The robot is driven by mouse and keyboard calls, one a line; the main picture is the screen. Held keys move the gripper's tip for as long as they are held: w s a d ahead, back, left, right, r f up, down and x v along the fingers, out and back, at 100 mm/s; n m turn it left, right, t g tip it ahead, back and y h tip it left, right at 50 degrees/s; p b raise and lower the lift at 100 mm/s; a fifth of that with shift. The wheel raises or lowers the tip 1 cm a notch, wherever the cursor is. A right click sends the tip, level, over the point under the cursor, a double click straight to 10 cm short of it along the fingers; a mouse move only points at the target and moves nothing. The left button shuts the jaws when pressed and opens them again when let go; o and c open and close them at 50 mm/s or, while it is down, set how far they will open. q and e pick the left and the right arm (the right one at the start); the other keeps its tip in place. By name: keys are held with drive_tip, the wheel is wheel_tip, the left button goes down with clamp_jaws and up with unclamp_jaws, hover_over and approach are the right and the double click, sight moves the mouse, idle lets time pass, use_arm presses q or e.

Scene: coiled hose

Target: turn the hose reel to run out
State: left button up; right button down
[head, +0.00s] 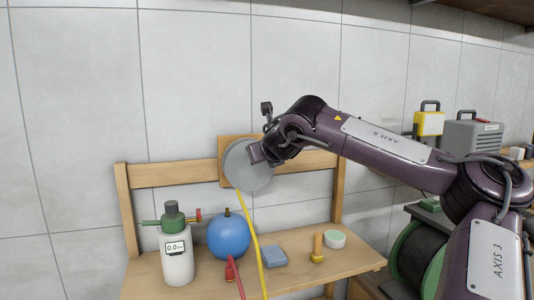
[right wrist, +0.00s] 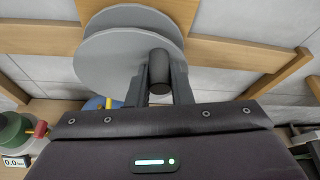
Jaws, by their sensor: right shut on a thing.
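The hose reel (head: 247,170) is a grey disc on a wooden board on the bench's back rail. A yellow hose (head: 252,235) hangs down from it over the bench top. In the right wrist view the reel (right wrist: 110,62) shows two grey flanges, with a dark crank knob (right wrist: 159,72) standing out toward me. My right gripper (head: 256,154) is at the upper right of the reel face. In the wrist view its fingers (right wrist: 164,88) sit on both sides of the knob, shut on it. My left gripper is not in view.
On the wooden bench (head: 340,262) stand a white bottle with a gauge (head: 176,258), a blue ball (head: 229,236), a blue-grey block (head: 272,257), a yellow-based peg (head: 317,250) and a green-white round tin (head: 335,239). A green-rimmed drum (head: 415,258) stands at the right, below my arm.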

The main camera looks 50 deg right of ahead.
drive_tip(key=shift+w+a+r+n+g+h+b, duration=0.15)
drive_tip(key=shift+w+a+r+n+h, duration=0.1)
drive_tip(key=shift+a+n+h, duration=0.35)
drive_tip(key=shift+w+a+r+n+g+h+b, duration=0.15)
drive_tip(key=shift+w+a+n+h, duration=0.2)
drive_tip(key=shift+n, duration=0.45)
drive_tip(key=shift+w+a+r+n+g+h+b, duration=0.15)
drive_tip(key=shift+a+r+n+h, duration=0.1)
drive_tip(key=shift+n+h, duration=0.4)
drive_tip(key=c, duration=1.7)
unclamp_jaws()
drive_tip(key=o, duration=0.4)
drive_tip(key=shift+w+f, duration=0.15)
drive_tip(key=shift+f, duration=0.05)
